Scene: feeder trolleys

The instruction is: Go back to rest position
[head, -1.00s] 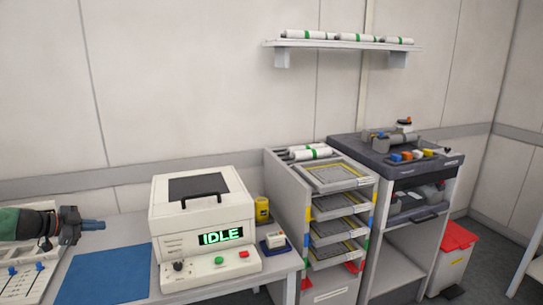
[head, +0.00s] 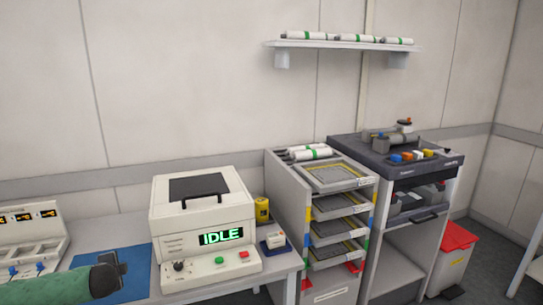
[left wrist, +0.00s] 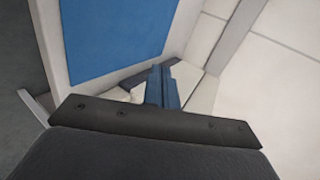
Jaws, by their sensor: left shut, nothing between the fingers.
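My left arm comes in at the lower left of the head view, with its dark wrist end in front of the blue mat (head: 137,272). The fingers cannot be made out clearly there. In the left wrist view my left gripper (left wrist: 163,86) shows blue fingers shut together with nothing between them. The blue mat (left wrist: 115,35) lies beyond them on the bench. My right gripper is in neither view.
A white machine (head: 205,215) reading IDLE stands right of the mat. A control panel (head: 30,240) stands at the far left. A tray rack (head: 285,195), a dark-topped trolley (head: 345,150) and a red-lidded bin (head: 450,262) stand to the right. A wall shelf (head: 345,45) holds white rolls.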

